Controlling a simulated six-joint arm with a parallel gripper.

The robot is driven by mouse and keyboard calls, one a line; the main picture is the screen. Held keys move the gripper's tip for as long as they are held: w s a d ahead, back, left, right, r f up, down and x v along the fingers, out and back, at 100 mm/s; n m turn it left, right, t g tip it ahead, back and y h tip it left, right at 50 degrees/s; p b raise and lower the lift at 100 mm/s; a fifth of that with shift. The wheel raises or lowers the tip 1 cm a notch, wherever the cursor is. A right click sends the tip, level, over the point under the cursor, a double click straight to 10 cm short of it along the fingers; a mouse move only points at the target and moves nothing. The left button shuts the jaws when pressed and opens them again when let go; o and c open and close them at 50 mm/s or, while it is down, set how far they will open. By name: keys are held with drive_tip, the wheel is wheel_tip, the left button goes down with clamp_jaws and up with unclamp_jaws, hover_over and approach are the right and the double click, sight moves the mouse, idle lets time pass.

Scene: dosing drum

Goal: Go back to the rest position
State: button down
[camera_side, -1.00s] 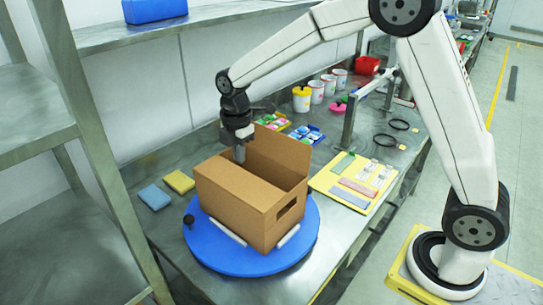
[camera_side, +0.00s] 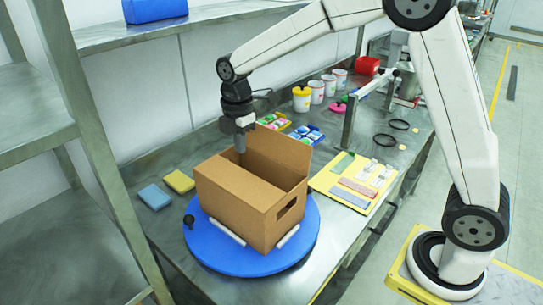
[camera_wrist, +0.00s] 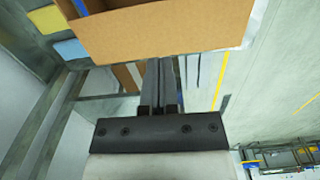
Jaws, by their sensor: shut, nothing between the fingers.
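My gripper (camera_side: 240,150) hangs fingers down at the far left wall of an open cardboard box (camera_side: 232,205). Its fingers are closed together with nothing between them, and their tips are partly hidden near the box's rim. In the wrist view my gripper's fingers (camera_wrist: 160,75) are together, and the box (camera_wrist: 165,30) fills the top of the picture.
A blue sponge (camera_side: 154,197) and a yellow sponge (camera_side: 180,181) lie left of the box. A yellow board (camera_side: 325,182) with strips lies to the right, near a metal stand (camera_side: 349,122). Several cups and small trays stand behind. Metal shelving (camera_side: 95,165) rises at the left.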

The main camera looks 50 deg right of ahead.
drive_tip(key=s+f+m, duration=0.1)
drive_tip(key=s+m, duration=0.1)
drive_tip(key=s+d+f+m+t, duration=0.1)
drive_tip(key=s+m, duration=0.2)
drive_tip(key=s+d+f+m, duration=0.1)
drive_tip(key=s+m, duration=0.2)
drive_tip(key=shift+s+d+f, duration=0.1)
drive_tip(key=shift+f, duration=0.15)
drive_tip(key=s+d+f+m+t, duration=0.1)
drive_tip(key=s+f+m, duration=0.3)
drive_tip(key=s+m, duration=0.5)
drive_tip(key=shift+s+d+m+t, duration=0.25)
drive_tip(key=shift+s+m+t, duration=0.05)
drive_tip(key=shift+s, duration=0.35)
